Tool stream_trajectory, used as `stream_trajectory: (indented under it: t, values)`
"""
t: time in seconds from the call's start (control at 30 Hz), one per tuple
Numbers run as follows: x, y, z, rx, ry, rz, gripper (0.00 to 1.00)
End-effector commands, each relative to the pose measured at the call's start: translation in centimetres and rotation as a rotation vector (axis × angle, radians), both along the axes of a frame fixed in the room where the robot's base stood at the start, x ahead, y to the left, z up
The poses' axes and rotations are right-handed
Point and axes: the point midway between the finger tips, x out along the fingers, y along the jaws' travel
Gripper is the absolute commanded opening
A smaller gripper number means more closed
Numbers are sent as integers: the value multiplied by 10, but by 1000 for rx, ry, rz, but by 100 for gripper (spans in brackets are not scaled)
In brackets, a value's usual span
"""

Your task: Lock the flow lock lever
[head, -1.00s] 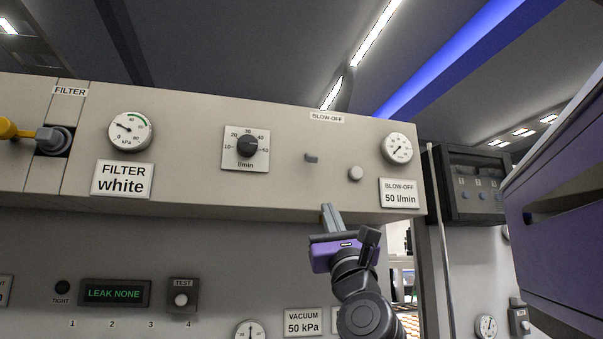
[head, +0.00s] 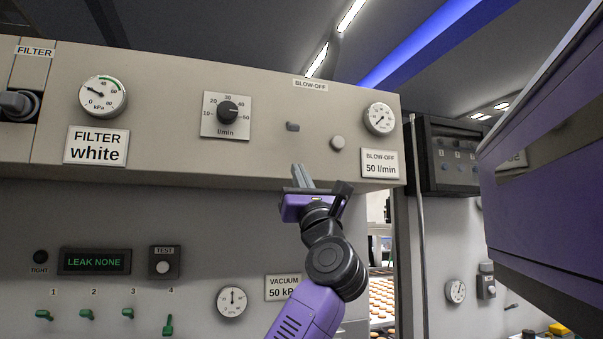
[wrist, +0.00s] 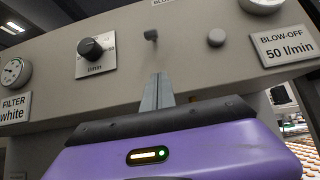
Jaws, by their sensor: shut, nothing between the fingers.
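A small dark grey lever (head: 292,126) sticks out of the beige panel, right of the l/min knob (head: 228,112) and below the BLOW-OFF label. I take it for the flow lock lever. It also shows in the wrist view (wrist: 151,35), above my fingers. My gripper (head: 303,174) is below the lever, at the panel's lower edge, apart from the lever. Its fingers (wrist: 158,88) are together, point upward and hold nothing. Whether the lever is locked I cannot tell.
A round grey button (head: 338,142) and a gauge (head: 379,118) lie right of the lever, with a BLOW-OFF 50 l/min sign (head: 380,163) below. The panel's lower edge overhangs a recessed wall with several green switches (head: 128,313). A purple cabinet (head: 540,190) stands at right.

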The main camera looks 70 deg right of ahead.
Motion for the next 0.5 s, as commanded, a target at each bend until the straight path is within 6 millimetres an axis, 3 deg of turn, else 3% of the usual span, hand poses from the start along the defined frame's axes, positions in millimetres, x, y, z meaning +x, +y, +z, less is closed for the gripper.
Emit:
stream_trajectory:
  t: [0.3, 0.5]
  values:
    - [29, -35, 46, 0, 3, -1, 0]
    - [18, -21, 69, -2, 1, -2, 0]
